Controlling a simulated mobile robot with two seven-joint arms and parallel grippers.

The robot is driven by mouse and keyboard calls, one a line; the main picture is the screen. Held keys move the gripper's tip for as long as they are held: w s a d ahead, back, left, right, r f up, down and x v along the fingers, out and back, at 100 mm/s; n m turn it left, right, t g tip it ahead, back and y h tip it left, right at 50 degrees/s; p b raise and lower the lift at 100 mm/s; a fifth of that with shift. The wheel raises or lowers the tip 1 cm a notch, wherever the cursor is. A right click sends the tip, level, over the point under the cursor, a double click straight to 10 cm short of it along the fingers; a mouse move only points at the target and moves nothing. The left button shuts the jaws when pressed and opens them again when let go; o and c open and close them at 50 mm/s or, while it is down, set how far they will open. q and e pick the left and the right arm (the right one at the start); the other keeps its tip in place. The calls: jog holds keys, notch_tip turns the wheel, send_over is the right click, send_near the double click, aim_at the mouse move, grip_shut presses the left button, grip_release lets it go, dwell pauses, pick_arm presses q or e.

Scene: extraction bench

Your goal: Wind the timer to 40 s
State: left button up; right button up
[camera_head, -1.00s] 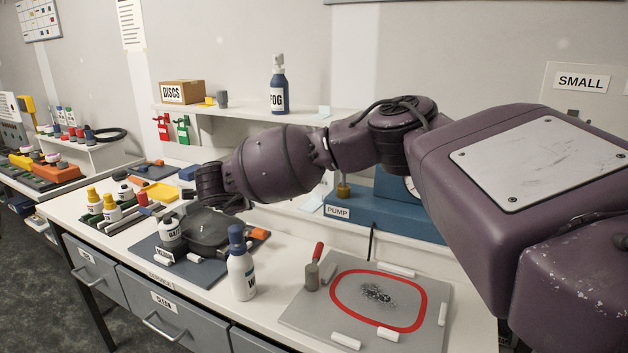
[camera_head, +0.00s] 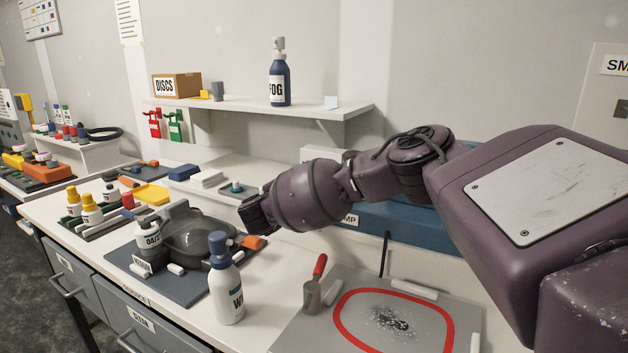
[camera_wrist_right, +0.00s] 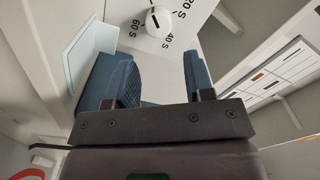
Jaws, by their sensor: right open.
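The timer dial (camera_wrist_right: 182,28) shows in the right wrist view at the top, a white face with black marks reading 20 S, 40 S and 60 S. Its round white knob (camera_wrist_right: 158,20) carries a short dark line; I cannot tell its exact setting. My right gripper (camera_wrist_right: 158,82) is open, its two blue fingers apart with nothing between them. The knob lies beyond the fingertips, roughly in line with the gap and apart from them. In the head view my right arm's dark wrist end (camera_head: 256,214) is above the bench; its fingers and the timer cannot be made out there.
The shelf (camera_head: 345,108) overhangs the bench and holds the FOG bottle (camera_head: 280,80) and DISCS box (camera_head: 176,86). A light blue card (camera_wrist_right: 90,52) stands left of the fingers.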

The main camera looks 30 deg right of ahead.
jog(key=x, duration=0.2)
jog(key=b+x, duration=0.1)
jog(key=x, duration=0.4)
jog(key=shift+a+f+b, duration=0.1)
jog(key=shift+f+b, duration=0.2)
jog(key=shift+f, duration=0.05)
jog(key=shift+w+d+r, duration=0.25)
jog(key=shift+w+d, duration=0.15)
jog(key=shift+d, duration=0.2)
jog(key=c, duration=0.6)
jog(key=shift+c, duration=0.2)
